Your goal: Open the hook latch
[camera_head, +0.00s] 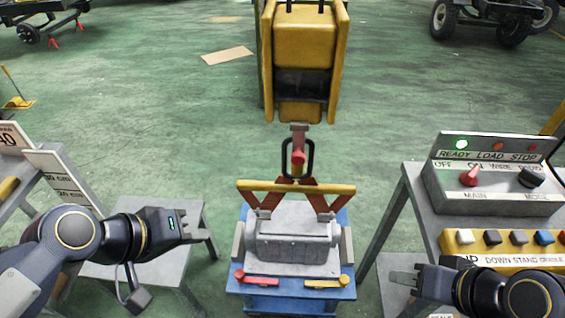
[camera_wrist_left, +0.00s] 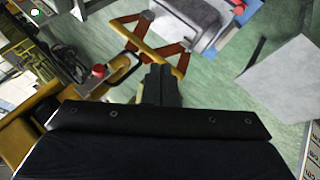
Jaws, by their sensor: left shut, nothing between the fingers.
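The hook (camera_head: 299,135) hangs below the yellow hoist block (camera_head: 304,45) in the head view. Its red latch piece (camera_head: 298,158) sits inside a black ring (camera_head: 311,158). In the left wrist view the red piece (camera_wrist_left: 99,70) shows left of my fingers. The ring meets red brackets on a yellow lifting bar (camera_head: 295,188) above a grey casting (camera_head: 293,240). My left gripper (camera_head: 207,240) is shut and empty, left of the casting and lower in the picture than the hook; its fingers (camera_wrist_left: 162,85) show in the wrist view. My right gripper (camera_head: 398,283) is at lower right, apart from the hook; its opening is unclear.
The casting rests on a blue stand (camera_head: 290,292) with red and yellow levers in front. A control panel (camera_head: 495,175) and button box (camera_head: 500,245) stand at right. A grey table (camera_head: 150,270) is at left, partly behind my left arm.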

